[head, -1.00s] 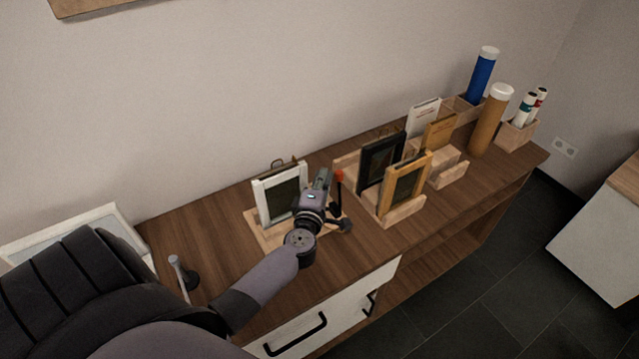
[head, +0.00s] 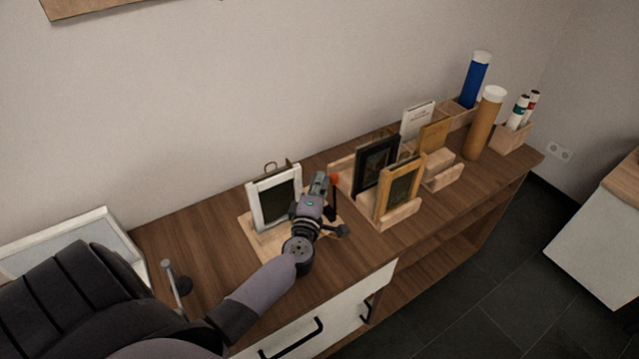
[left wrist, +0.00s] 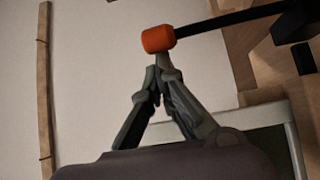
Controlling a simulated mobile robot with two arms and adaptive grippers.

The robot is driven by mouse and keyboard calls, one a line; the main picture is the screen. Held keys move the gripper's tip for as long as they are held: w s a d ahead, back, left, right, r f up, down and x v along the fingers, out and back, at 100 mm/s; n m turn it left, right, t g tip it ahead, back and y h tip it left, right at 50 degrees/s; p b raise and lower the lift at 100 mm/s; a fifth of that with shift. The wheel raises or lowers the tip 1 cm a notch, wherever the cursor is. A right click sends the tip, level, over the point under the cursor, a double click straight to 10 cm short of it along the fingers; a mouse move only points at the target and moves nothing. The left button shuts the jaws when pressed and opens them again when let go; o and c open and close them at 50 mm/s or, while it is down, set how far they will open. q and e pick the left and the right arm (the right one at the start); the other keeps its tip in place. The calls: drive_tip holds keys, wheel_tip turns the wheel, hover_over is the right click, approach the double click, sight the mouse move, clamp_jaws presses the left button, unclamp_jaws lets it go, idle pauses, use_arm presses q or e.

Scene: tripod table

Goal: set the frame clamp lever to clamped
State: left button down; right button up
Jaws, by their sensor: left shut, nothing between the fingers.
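The frame clamp lever has an orange-red knob (head: 335,178) on a black rod. The knob shows large in the left wrist view (left wrist: 159,39), with its rod (left wrist: 230,18) running to the upper right. A white picture frame (head: 259,212) stands upright on a pale wooden base (head: 262,244), left of the lever. My left gripper (head: 321,178) is shut and empty, its fingertips (left wrist: 163,62) right at the knob. I cannot tell whether they touch it. My right gripper is not in view.
A black frame (head: 364,178) and a wooden frame (head: 387,206) stand close to the right of the lever. Farther right are a brown tube (head: 484,125) and a blue tube (head: 474,85).

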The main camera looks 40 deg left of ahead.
use_arm(q)
drive_tip(key=s+d+f+m+t+b, duration=0.2)
drive_tip(key=d+m+b, duration=0.1)
drive_tip(key=d+b, duration=0.2)
drive_tip(key=s+d+f+m+t+b, duration=0.1)
drive_tip(key=s+d+m+t+b, duration=0.1)
drive_tip(key=d+b, duration=0.3)
drive_tip(key=shift+f+m+t+b, duration=0.35)
drive_tip(key=shift+m+t+b, duration=0.05)
drive_tip(key=shift+b, duration=0.7)
drive_tip(key=s+d, duration=0.2)
drive_tip(key=s, duration=0.5)
drive_tip(key=s+d+f, duration=0.1)
drive_tip(key=s+d, duration=0.1)
drive_tip(key=s, duration=0.5)
drive_tip(key=shift+d, duration=0.3)
drive_tip(key=shift+f, duration=0.15)
